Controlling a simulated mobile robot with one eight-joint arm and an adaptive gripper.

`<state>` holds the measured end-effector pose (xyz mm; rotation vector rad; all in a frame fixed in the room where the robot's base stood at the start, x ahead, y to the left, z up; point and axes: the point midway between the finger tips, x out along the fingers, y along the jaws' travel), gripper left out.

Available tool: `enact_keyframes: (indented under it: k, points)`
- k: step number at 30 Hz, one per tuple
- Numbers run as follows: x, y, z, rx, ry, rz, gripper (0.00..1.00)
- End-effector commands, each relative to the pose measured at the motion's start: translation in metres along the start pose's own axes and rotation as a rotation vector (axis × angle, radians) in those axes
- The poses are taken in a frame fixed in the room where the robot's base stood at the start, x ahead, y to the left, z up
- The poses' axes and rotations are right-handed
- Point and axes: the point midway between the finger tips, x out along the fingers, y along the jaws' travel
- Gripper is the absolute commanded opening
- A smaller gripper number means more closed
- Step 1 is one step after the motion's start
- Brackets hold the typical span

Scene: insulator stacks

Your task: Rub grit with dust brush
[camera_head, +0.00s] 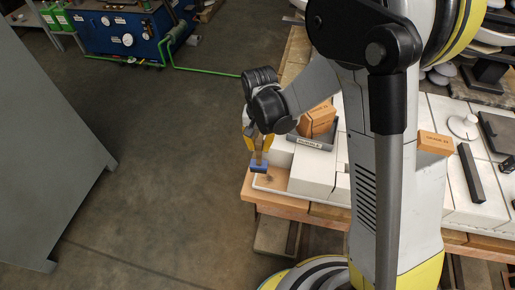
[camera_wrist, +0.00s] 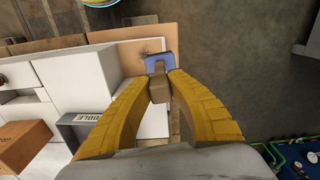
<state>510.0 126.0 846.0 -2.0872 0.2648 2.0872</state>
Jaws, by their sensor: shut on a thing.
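My gripper (camera_head: 257,148) points down over the left end of the bench. Its yellow fingers, also in the wrist view (camera_wrist: 159,88), are shut on the handle of the dust brush (camera_head: 259,166). The brush shows a blue head in the wrist view (camera_wrist: 161,61) and a brownish handle between the fingers. A dark smudge that looks like the grit (camera_wrist: 147,47) lies on a tan wooden surface (camera_wrist: 112,41), close to the brush head and partly hidden by it. I cannot tell whether the head touches the surface.
White blocks (camera_head: 313,172) stand right of the brush. A grey labelled tray (camera_head: 314,143) and orange-brown boxes (camera_head: 319,118) sit behind them. A dark bar (camera_head: 470,172) lies farther right. Open floor (camera_head: 160,190) is to the left, with a grey cabinet (camera_head: 45,130) beyond.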

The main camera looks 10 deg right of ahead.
Motion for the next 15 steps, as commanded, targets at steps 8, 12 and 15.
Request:
enact_keyframes:
  k: [8,12,15]
  points:
    - [-0.027,0.004,-0.006,-0.001,0.0,0.0,0.0]
    - [-0.031,0.004,-0.007,-0.001,0.0,0.0,0.0]
    - [-0.031,0.005,-0.007,-0.001,0.0,0.0,0.0]
